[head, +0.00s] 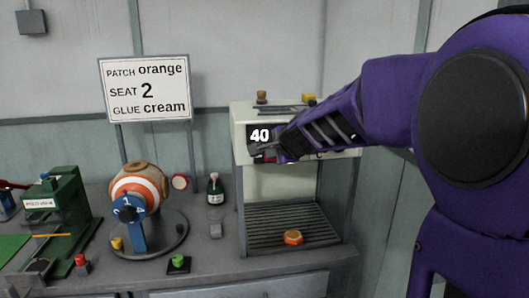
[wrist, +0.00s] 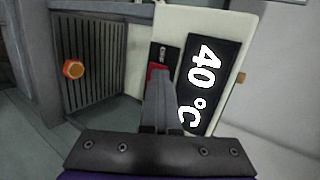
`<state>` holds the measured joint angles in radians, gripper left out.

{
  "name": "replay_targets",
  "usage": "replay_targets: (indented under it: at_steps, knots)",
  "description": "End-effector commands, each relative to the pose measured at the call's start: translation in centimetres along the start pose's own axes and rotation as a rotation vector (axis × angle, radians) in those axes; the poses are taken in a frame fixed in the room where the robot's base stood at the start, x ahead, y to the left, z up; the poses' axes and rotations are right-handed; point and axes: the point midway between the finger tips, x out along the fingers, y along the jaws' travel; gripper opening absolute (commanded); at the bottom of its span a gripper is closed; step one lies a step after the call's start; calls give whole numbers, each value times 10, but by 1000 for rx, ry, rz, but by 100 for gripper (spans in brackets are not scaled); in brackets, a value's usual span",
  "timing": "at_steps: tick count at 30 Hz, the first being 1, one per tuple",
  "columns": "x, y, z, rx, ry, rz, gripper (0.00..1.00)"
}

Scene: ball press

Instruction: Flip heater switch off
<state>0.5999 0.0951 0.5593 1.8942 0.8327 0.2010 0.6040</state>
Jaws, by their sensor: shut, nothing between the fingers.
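The heater (head: 242,118) is a cream box on grey posts above a slatted grille. Its dark display reads 40 in the head view, and the display (wrist: 205,80) reads 40 °C in the wrist view. The red heater switch (wrist: 155,72) is beside the display on a dark plate, partly hidden by my fingertips. My gripper (wrist: 158,78) is shut and empty, with its tips at the red switch; I cannot tell whether they touch. In the head view my gripper (head: 262,150) is in front of the heater's face and covers most of the switch.
An orange piece (head: 292,238) lies on the grille (head: 290,217) below the heater. A striped ball (head: 140,188) stands on a round stand to the left, near a dark bottle (head: 216,189). A sign (head: 146,88) reads patch orange, seat 2, glue cream.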

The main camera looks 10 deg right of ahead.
Motion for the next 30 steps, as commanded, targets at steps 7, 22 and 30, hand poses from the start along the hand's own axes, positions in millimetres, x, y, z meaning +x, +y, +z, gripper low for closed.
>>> replay_targets:
  at_steps: [7,22,30]
  knots:
    - [1,1,-2,0,2,-3,0]
    - [-3,3,-20,3,8,-2,0]
    - [-2,3,-20,2,7,-1,0]
